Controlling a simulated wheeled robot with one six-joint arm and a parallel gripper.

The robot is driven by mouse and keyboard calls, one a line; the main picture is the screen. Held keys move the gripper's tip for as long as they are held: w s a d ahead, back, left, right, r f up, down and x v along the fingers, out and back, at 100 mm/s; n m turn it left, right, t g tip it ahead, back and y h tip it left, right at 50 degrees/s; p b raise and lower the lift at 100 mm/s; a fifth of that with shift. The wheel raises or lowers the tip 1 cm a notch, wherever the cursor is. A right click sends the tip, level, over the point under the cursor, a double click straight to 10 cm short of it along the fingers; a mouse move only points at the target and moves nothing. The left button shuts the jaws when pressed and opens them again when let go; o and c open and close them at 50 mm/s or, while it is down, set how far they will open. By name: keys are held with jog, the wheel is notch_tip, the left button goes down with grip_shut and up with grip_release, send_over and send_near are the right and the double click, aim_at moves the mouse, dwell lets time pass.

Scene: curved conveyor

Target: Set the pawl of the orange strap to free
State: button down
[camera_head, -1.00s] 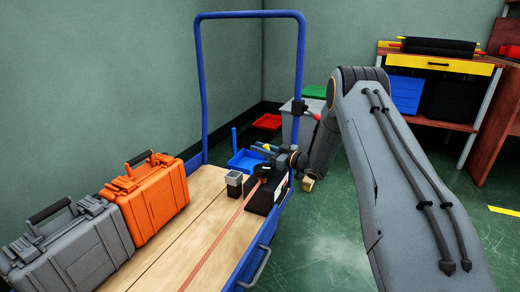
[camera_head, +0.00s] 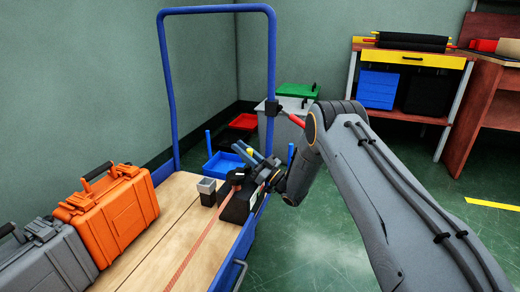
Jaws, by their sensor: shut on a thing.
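The orange strap (camera_head: 196,247) runs flat along the wooden cart deck to a dark ratchet block (camera_head: 236,208) at the deck's far right edge. A dark part with a small orange spot (camera_head: 237,174) sits above the block; I cannot make out the pawl's setting. My gripper (camera_head: 252,156) is just above and right of this part, its blue-grey fingers pointing up and left. It is shut on a small yellow thing (camera_head: 250,152) between the fingers. Whether that belongs to the ratchet is too small to tell.
An orange case (camera_head: 112,215) and a grey case (camera_head: 48,262) stand on the deck's left. The cart's blue handle frame (camera_head: 272,70) rises behind. A blue bin (camera_head: 222,165) is on the floor beyond.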

dwell(0.5)
jog(key=c, duration=1.6)
grip_release()
jog(key=shift+s+a, duration=0.1)
jog(key=shift+a, duration=0.1)
jog(key=shift+d, duration=0.3)
jog(key=shift+p+v, duration=1.4)
jog(key=shift+v, duration=2.4)
jog(key=shift+f, duration=0.15)
